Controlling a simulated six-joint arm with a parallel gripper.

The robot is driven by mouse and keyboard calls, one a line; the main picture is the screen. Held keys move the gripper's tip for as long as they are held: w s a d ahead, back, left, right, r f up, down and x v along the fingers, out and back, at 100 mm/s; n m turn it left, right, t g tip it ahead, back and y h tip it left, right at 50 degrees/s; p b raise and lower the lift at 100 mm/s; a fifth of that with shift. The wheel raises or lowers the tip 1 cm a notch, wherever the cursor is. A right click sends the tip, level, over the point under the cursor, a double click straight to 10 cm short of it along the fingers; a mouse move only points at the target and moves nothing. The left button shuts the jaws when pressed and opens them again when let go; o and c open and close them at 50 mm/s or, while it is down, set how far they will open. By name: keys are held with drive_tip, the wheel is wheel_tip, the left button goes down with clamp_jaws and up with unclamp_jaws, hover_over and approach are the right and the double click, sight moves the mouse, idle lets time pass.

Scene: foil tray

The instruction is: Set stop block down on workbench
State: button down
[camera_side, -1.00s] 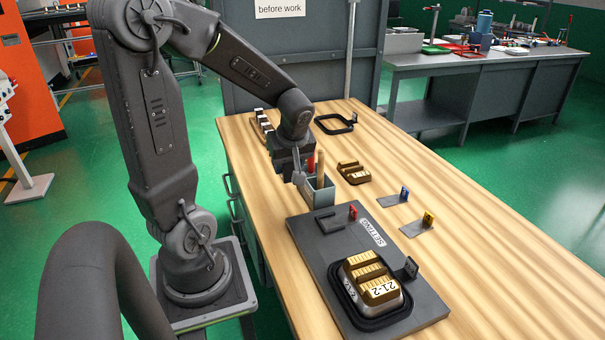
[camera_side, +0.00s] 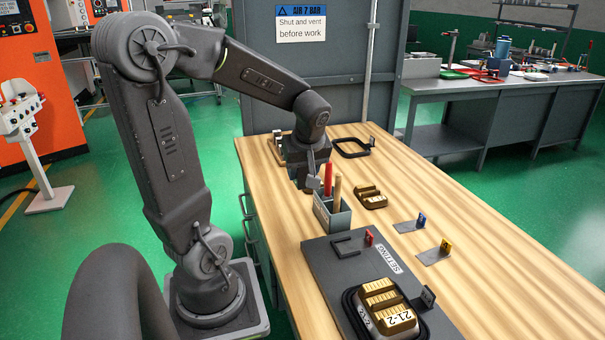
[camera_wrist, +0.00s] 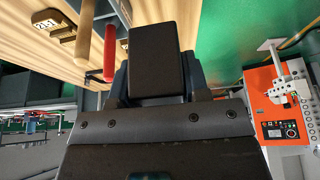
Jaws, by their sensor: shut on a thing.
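The stop block (camera_wrist: 155,58) is a plain dark block in the wrist view, between the fingers of my gripper (camera_wrist: 155,85). My gripper is shut on it. In the side view my gripper (camera_side: 309,184) hangs above the left part of the wooden workbench (camera_side: 450,190), behind and left of a grey tool holder (camera_side: 332,218). In that view the block is hard to make out against the dark jaws. The wooden top also shows in the wrist view (camera_wrist: 30,60).
The holder carries a red handle (camera_side: 328,180) and a wooden handle (camera_side: 337,192). A dark setting plate (camera_side: 330,262) bears a tray with golden blocks (camera_side: 385,300). A black frame (camera_side: 352,153) lies behind.

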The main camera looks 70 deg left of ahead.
drive_tip(key=shift+r, duration=1.5)
drive_tip(key=shift+w, duration=0.1)
drive_tip(key=shift+w+d+m, duration=0.15)
drive_tip(key=shift+w+m, duration=0.15)
drive_tip(key=shift+w, duration=0.05)
drive_tip(key=w+d+f+m+t+h, duration=0.2)
drive_tip(key=w+d+m+h, duration=0.1)
drive_tip(key=w+d+m, duration=0.65)
drive_tip(key=w+d+f+m+t+h, duration=0.2)
drive_tip(key=w+d+m+t, duration=0.1)
drive_tip(key=w+d+m, duration=0.7)
drive_tip(key=w+d+f+m+g+h, duration=0.1)
drive_tip(key=w+d+f+m+g, duration=0.15)
drive_tip(key=d+m, duration=0.4)
drive_tip(key=w+d+f+m+g+h, duration=0.1)
drive_tip(key=w+d+f+m+h, duration=0.2)
drive_tip(key=d, duration=0.6)
drive_tip(key=w+d+f+m+g, duration=0.2)
drive_tip(key=d+m, duration=0.4)
drive_tip(key=d, duration=0.2)
drive_tip(key=shift+t, duration=0.25)
drive_tip(key=shift+w+a+f, duration=0.1)
drive_tip(key=shift+f, duration=2)
drive_tip(key=shift+a+f, duration=0.1)
drive_tip(key=shift+f, duration=2)
